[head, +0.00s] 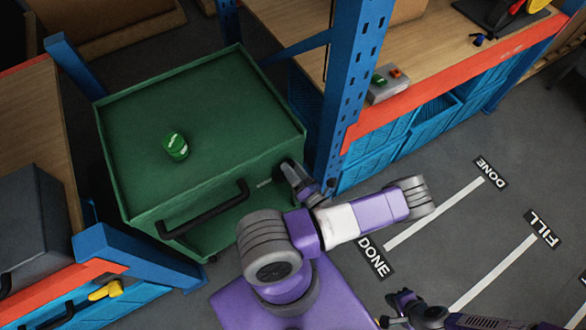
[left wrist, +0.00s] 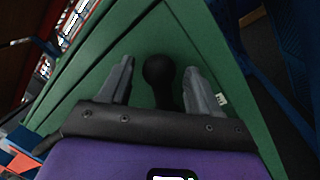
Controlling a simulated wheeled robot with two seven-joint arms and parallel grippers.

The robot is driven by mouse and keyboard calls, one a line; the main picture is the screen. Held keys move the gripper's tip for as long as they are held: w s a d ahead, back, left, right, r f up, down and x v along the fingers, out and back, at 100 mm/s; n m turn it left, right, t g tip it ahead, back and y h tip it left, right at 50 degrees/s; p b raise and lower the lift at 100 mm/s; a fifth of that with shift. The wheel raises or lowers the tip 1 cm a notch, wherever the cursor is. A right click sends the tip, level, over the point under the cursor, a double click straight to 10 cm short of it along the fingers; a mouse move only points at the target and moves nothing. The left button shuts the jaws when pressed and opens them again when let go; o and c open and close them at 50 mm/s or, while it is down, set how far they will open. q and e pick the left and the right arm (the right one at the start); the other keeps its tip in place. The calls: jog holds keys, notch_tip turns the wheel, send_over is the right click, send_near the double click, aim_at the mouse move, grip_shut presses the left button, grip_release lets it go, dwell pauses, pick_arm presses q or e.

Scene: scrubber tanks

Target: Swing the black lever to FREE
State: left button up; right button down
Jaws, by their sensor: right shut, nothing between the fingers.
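The black lever shows in the left wrist view as a round black knob (left wrist: 158,70) on a short dark stem against the green side of the cart. My left gripper (head: 292,176) is at the right end of the green cart's front (head: 225,195). In the left wrist view my left gripper (left wrist: 158,85) is open, one grey finger on each side of the lever, with a narrow gap beside each. In the head view the lever is mostly hidden by this gripper. A small pale label (head: 264,183) sits left of it, too small to read. My right gripper (head: 398,298) is shut and empty over the floor.
A black bar handle (head: 205,210) crosses the cart front. A green object (head: 176,147) lies on the cart top. A blue rack post (head: 350,80) stands close right of the cart. The marked floor at right (head: 450,245) is clear.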

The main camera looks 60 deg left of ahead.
pick_arm(q)
jog(key=d+f, duration=0.1)
jog(key=d, duration=0.6)
jog(key=shift+w+d+f, duration=0.15)
jog(key=shift+d, duration=0.1)
dwell(0.4)
